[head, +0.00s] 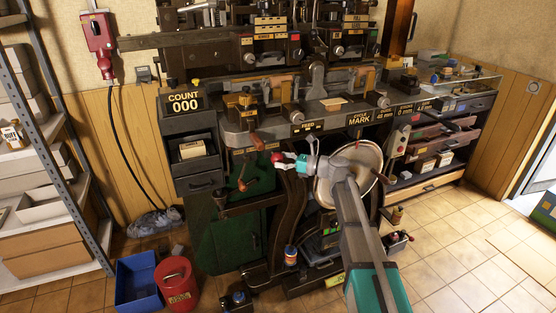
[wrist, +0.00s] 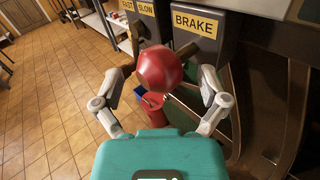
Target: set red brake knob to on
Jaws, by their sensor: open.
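The red brake knob (wrist: 160,68) is a round red ball in the wrist view, in front of a dark panel with a yellow BRAKE label (wrist: 196,22). In the head view the knob (head: 277,157) shows small and red at the tip of my gripper (head: 285,161). In the wrist view my gripper (wrist: 162,84) is open, with one finger on each side of the knob. Contact with the knob cannot be made out.
A FAST/SLOW label (wrist: 137,7) is left of the BRAKE panel. A crank with a brown handle (head: 255,138) is left of my gripper. A large pale wheel (head: 357,160) stands behind my arm. A red bucket (head: 176,283) and blue bin (head: 137,280) stand on the floor.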

